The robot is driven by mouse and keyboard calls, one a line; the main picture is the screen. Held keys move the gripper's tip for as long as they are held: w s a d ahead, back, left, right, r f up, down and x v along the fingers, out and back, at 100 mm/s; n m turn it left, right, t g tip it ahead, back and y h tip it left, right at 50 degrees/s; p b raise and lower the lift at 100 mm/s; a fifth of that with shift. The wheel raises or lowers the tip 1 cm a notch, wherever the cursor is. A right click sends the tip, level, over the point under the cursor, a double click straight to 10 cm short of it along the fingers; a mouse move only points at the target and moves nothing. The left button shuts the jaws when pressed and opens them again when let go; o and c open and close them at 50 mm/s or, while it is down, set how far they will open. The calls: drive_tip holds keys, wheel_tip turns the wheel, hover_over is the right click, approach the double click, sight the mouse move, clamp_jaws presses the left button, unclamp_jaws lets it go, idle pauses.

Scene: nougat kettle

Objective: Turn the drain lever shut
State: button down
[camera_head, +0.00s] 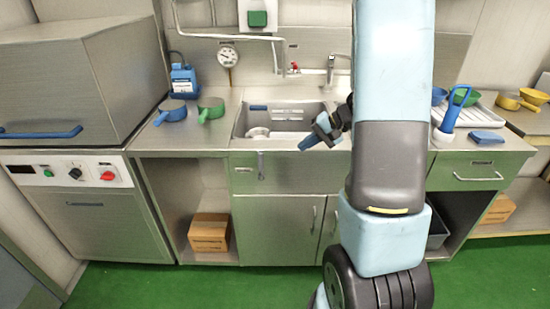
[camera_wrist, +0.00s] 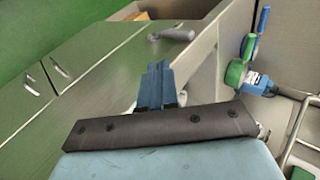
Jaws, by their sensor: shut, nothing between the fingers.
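The drain lever (camera_head: 261,166) is a small grey handle on the front of the sink unit, hanging down below the counter edge. It also shows in the wrist view (camera_wrist: 172,34), beyond my fingertips and apart from them. My gripper (camera_head: 306,144) has blue fingers and is over the front edge of the sink, up and to the right of the lever in the head view. In the wrist view my gripper (camera_wrist: 156,68) has its fingers together with nothing between them. The lever's mount is too small to make out.
The sink basin (camera_head: 285,118) is set in the steel counter behind my gripper, with a tap (camera_head: 331,70) at its back. Blue (camera_head: 171,111) and green (camera_head: 211,109) scoops lie left of the sink. Cabinet doors (camera_head: 290,218) are below. The space before the lever is clear.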

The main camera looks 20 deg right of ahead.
sight(272, 157)
drive_tip(key=x, duration=1)
drive_tip(key=shift+w+d+f, duration=0.15)
drive_tip(key=shift+d+f, duration=0.05)
drive_tip(key=shift+d, duration=0.15)
drive_tip(key=a, duration=0.1)
drive_tip(key=w+a, duration=0.1)
drive_tip(key=shift+w+a, duration=0.25)
drive_tip(key=shift+a, duration=0.1)
drive_tip(key=shift+w+a, duration=0.35)
drive_tip(key=shift+a, duration=0.15)
